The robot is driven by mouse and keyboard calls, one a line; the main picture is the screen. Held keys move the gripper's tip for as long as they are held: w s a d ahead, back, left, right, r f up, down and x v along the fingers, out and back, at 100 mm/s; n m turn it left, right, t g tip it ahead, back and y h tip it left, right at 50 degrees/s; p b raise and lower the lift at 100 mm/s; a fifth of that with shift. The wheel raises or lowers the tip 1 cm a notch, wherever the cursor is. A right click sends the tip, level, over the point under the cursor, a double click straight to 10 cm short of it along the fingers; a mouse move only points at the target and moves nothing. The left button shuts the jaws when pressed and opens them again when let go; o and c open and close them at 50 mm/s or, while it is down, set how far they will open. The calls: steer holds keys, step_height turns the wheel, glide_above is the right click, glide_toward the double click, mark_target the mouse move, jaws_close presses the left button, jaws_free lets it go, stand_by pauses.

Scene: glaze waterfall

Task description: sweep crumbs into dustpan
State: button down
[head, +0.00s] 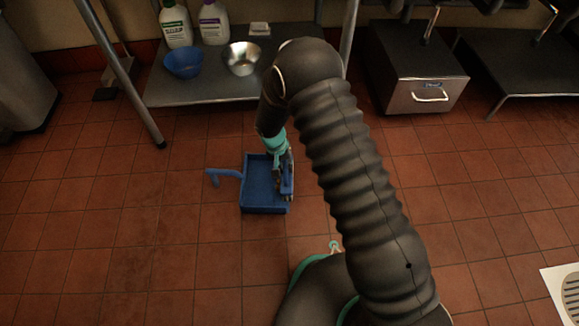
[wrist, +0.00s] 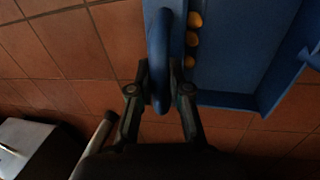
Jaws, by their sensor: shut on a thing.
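The blue dustpan (head: 262,207) lies on the red tile floor, its handle (head: 226,173) pointing left. My gripper (head: 286,170) is at the dustpan's right side in the head view. In the wrist view my gripper (wrist: 160,82) is shut on a rounded blue thing, which looks like the brush (wrist: 158,45). The dustpan (wrist: 232,50) fills the upper right of the wrist view. The brush's underside is hidden, and the crumbs cannot be made out in the head view.
A low metal shelf (head: 205,92) behind holds a blue bowl (head: 183,62), a steel bowl (head: 242,58) and two bottles (head: 214,22). A steel box (head: 415,88) stands at the back right. A floor grate (head: 568,285) is at lower right. The floor left of the dustpan is clear.

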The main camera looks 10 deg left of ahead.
steer(key=shift+s+a+r, duration=0.15)
steer(key=shift+s+a, duration=0.05)
steer(key=shift+a, duration=0.65)
steer(key=shift+s+a+r, duration=0.1)
steer(key=shift+s+a, duration=0.1)
steer(key=shift+a, duration=0.65)
steer(key=s+a, duration=0.1)
steer(key=a, duration=0.5)
steer(key=shift+s+a, duration=0.2)
steer(key=shift+a, duration=0.05)
steer(key=shift+r, duration=0.2)
steer(key=shift+w+d+r+p, duration=0.1)
steer(key=shift+d+r+p, duration=0.3)
steer(key=shift+r, duration=0.5)
steer(key=shift+w+d+r+p, duration=0.15)
steer(key=shift+r+p, duration=0.4)
steer(key=shift+r, duration=0.4)
steer(key=shift+s+d+r+p, duration=0.1)
steer(key=shift+d+r+p, duration=0.3)
steer(key=shift+r, duration=0.5)
